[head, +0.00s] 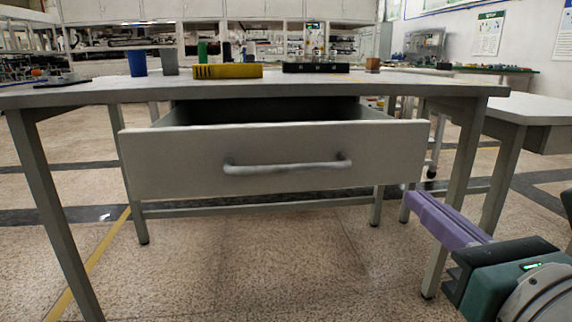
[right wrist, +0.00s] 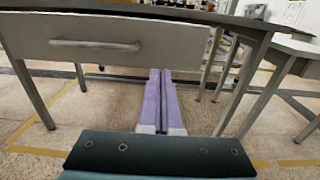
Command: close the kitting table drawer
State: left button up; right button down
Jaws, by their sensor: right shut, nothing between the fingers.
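The kitting table (head: 440,87) stands in front of me. Its grey drawer (head: 380,155) is pulled out towards me, and its dark open inside shows behind the front panel. A bar handle (head: 288,168) runs across the middle of the drawer front. My right gripper (head: 415,197), with purple fingers, is at the lower right of the drawer front in the head view. It is shut and empty. In the right wrist view the fingers (right wrist: 158,75) point towards the space below the drawer's right part (right wrist: 185,45); I cannot tell whether they touch it. My left gripper is not in view.
On the tabletop stand a blue cup (head: 137,63), a grey cup (head: 169,64), a yellow block (head: 227,71) and a black tray (head: 316,67). Table legs (head: 60,220) flank the drawer. Another table (head: 530,108) stands at the right. The floor below the drawer is clear.

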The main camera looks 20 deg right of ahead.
aim_at(370, 159)
jog(key=x, duration=1)
jog(key=shift+d, duration=0.1)
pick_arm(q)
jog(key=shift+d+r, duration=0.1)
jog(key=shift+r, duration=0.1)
pick_arm(e)
jog(key=shift+w+d, duration=0.15)
jog(key=shift+w, duration=0.5)
jog(key=shift+w, duration=0.1)
